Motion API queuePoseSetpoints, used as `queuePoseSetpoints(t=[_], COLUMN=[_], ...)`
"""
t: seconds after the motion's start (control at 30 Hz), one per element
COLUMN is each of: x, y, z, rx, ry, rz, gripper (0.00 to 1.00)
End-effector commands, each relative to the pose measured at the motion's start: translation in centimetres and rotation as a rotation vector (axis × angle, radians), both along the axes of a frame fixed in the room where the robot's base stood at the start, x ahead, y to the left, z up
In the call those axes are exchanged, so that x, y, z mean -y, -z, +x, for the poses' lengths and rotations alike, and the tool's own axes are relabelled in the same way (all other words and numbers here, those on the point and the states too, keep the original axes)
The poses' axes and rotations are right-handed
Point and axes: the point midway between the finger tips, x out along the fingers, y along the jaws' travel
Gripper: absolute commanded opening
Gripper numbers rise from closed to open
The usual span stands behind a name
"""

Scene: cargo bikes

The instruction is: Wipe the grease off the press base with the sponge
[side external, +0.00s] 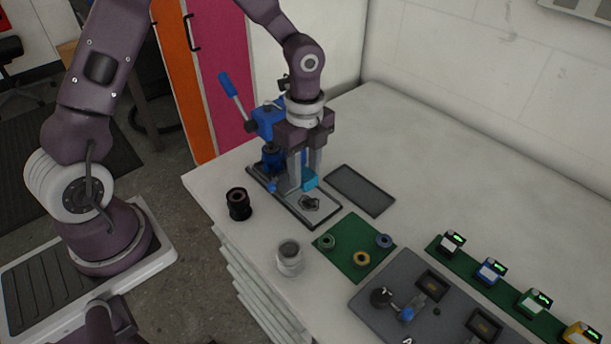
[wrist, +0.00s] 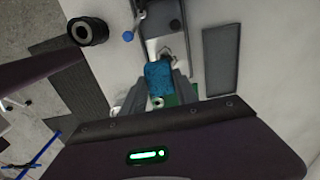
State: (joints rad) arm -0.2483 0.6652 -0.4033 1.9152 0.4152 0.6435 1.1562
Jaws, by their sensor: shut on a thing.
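My gripper (side external: 302,179) is shut on a blue sponge (side external: 310,181), low over the press base (side external: 325,218). The wrist view shows the sponge (wrist: 159,77) between the two fingers. A dark grease patch (side external: 310,203) lies on the pale plate of the base, in front of the sponge; part of it shows beside the sponge in the wrist view (wrist: 167,57). I cannot tell whether the sponge touches the base. The blue press (side external: 268,124) with its raised lever (side external: 229,85) stands behind, partly hidden by my gripper.
A black cylinder (side external: 238,204) and a metal cup (side external: 289,259) stand left and in front. A dark empty tray (side external: 360,190) lies right of the base. A green mat (side external: 353,246) holds three rings. A grey fixture board (side external: 395,297) lies in front. The back of the table is clear.

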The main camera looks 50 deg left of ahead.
Motion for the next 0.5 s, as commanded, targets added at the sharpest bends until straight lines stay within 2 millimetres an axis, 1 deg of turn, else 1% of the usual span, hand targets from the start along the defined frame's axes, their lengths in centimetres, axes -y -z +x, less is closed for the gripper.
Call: queuePoseSetpoints(t=[0.17, 0.5], x=[0.0, 0.0], y=[1.0, 4.0], z=[0.0, -0.1], rx=[-0.001, -0.003], ry=[0.001, 0.001], rz=[0.0, 0.0], gripper=[0.03, 0.03])
